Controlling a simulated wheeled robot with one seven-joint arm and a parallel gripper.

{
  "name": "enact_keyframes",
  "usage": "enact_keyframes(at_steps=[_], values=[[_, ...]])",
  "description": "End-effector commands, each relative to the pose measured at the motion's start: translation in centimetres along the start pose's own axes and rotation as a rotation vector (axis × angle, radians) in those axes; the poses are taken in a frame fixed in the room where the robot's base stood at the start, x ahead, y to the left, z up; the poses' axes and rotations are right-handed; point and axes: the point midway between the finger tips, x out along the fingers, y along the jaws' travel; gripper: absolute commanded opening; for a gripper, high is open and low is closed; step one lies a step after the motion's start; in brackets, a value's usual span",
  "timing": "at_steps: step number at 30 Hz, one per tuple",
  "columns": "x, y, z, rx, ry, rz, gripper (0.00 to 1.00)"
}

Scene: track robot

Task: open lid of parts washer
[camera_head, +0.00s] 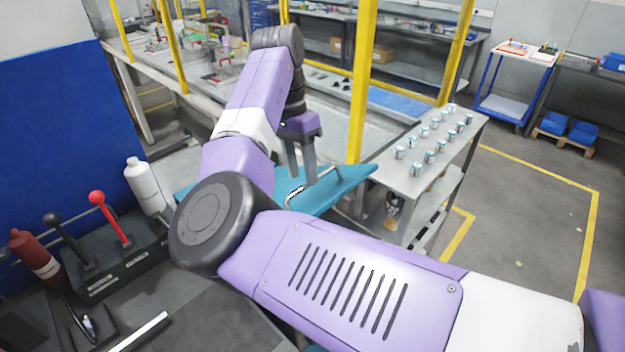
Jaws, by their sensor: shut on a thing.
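The parts washer's teal lid (345,186) shows in the head view, partly behind my arm. A thin grey bar handle (327,172) runs along its top. My gripper (302,180) points down at the lid with its fingers at the handle, and it is shut on the handle. The fingertips and the handle's middle are close together and small, so the exact grip is hard to see. My arm hides the left part of the lid and most of the washer's body. I cannot tell how far the lid is tilted.
A grey cart (405,185) with several small cans stands close to the right of the lid. A yellow post (362,85) rises behind it. A lever panel (125,262) with a white bottle (147,187) is at left. Floor at right is clear.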

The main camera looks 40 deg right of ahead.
Motion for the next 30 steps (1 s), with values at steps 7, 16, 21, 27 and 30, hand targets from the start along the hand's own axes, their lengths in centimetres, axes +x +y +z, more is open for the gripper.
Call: enact_keyframes(at_steps=[7, 16, 21, 27, 30], values=[[1.2, 0.2, 0.1, -0.003, -0.003, -0.004, 0.32], [1.2, 0.2, 0.1, -0.003, -0.003, -0.003, 0.32], [0.6, 0.0, 0.1, -0.005, -0.002, -0.004, 0.32], [-0.6, -0.6, 0.1, -0.004, -0.002, -0.004, 0.32], [-1.2, -0.9, 0.1, -0.004, -0.002, -0.003, 0.32]])
